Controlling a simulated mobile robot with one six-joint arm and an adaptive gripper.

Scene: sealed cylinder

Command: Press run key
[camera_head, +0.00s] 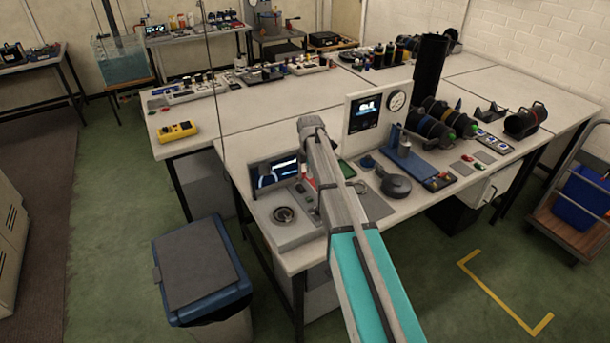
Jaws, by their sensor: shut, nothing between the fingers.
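My arm reaches up from the bottom edge across the front bench, and its far end stands in front of the grey instrument (277,227). I cannot make out my gripper's fingers; they are hidden behind the arm or too small to see. The instrument has a tilted lit screen (275,171), a round metal part (284,215) on top and small keys (300,188) to the right, partly covered by my arm. No key can be read as the run key.
A white panel (373,105) with a display and gauge stands behind my arm. A blue stand (404,158) and a dark round object (396,186) are to its right. A lidded bin (203,268) stands front left, a trolley (567,215) far right. Green floor is open left.

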